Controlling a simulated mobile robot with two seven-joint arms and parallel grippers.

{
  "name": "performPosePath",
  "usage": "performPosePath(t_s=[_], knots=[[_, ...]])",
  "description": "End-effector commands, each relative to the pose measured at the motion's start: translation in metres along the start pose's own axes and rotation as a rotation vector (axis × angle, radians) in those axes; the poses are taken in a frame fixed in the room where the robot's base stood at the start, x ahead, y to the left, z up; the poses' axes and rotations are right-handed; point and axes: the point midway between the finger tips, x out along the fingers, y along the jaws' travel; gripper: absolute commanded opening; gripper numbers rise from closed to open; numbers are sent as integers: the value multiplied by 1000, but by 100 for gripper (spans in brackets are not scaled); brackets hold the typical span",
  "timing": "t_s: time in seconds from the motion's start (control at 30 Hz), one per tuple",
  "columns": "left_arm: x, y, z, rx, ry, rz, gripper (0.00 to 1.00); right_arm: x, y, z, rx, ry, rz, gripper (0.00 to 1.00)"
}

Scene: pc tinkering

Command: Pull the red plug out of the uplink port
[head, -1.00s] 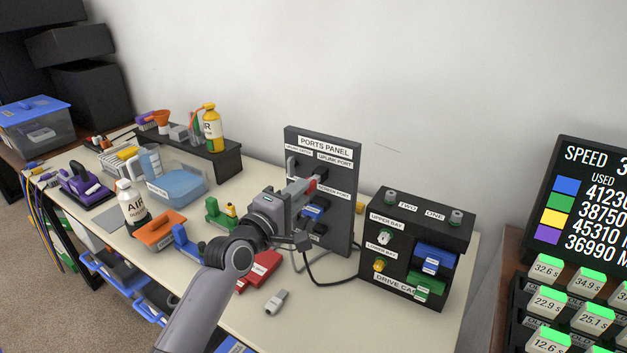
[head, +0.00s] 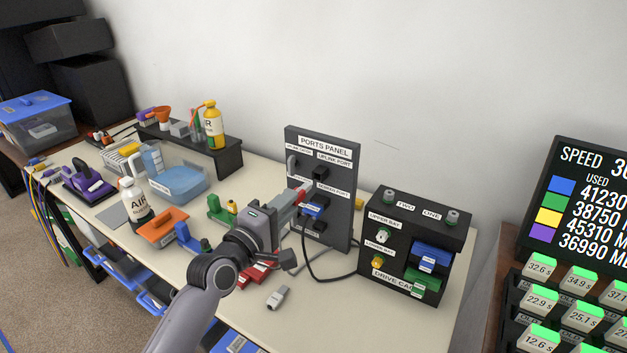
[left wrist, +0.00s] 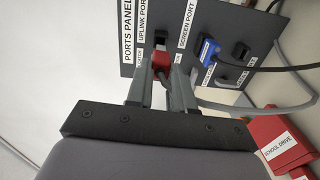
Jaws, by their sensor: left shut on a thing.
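The dark ports panel (head: 345,215) stands upright on the table, and its uplink port (head: 320,173) shows as an open black socket. My left gripper (head: 296,197) is in front of the panel, shut on the red plug (head: 302,188). The plug looks clear of the port, a little in front and lower left of it. In the left wrist view the red plug (left wrist: 160,60) sits between the fingers of my left gripper (left wrist: 160,75), with the panel (left wrist: 220,25) behind. The fingers hide part of the plug. My right gripper is not in view.
A blue plug (head: 313,210) sits in the panel below, with cables near it. The drive case (head: 400,215) stands to the right of the panel. A red drive (head: 258,274) and a grey plug (head: 277,297) lie in front. The white air bottle (head: 135,205) stands left.

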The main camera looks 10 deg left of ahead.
Motion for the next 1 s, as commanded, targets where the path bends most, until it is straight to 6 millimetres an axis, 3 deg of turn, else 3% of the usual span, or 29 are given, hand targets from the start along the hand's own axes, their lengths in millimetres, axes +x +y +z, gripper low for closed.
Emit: performPosePath(t_s=[0.37,0.73,1.0], knots=[[-22,14,0,-1,0,-1,0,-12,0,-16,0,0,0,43],[-54,27,-1,0,1,1,0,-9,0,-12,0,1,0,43],[-60,30,-1,0,0,0,0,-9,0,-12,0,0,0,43]])
